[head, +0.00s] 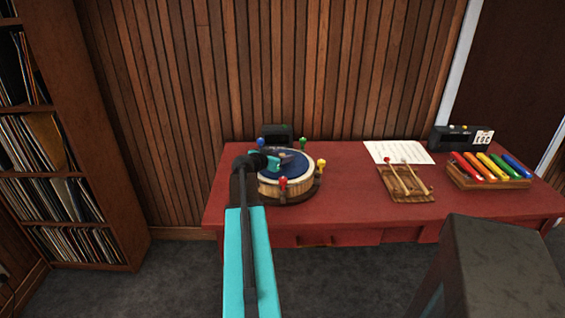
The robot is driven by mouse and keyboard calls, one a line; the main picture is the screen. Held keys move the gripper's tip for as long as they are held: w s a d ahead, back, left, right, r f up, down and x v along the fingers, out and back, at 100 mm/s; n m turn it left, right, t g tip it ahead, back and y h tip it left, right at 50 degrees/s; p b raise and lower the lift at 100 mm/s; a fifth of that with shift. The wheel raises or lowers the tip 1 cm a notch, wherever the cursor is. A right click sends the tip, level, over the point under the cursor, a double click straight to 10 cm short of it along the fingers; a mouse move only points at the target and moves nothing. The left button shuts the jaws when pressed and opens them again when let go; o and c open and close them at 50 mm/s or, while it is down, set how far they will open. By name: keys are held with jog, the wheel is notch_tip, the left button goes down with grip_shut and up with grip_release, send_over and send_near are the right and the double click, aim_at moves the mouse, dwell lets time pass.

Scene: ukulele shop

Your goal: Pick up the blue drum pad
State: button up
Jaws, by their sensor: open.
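A round wooden drum (289,187) with a dark blue top (298,164) stands on the red table (350,207), left of its middle. Small coloured knobs stand around its rim: blue (260,142), green (303,143), yellow (321,163) and red (283,183). I cannot tell whether the blue drum pad is the blue top or the blue knob. My gripper (277,161) is over the left part of the drum top, open, with nothing seen in it. My arm hides the drum's left side. I cannot tell whether the gripper touches the drum.
Two mallets (404,180) lie on a wooden board right of the drum, with a paper sheet (398,152) behind. Coloured bars (488,167) on a wooden base and a dark box (453,138) are farther right. Another dark box (277,134) stands behind the drum. A record shelf (108,205) is left.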

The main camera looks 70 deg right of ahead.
jog(key=shift+s+d+f, duration=0.1)
jog(key=shift+d, duration=0.15)
jog(key=shift+c, duration=0.2)
grip_shut()
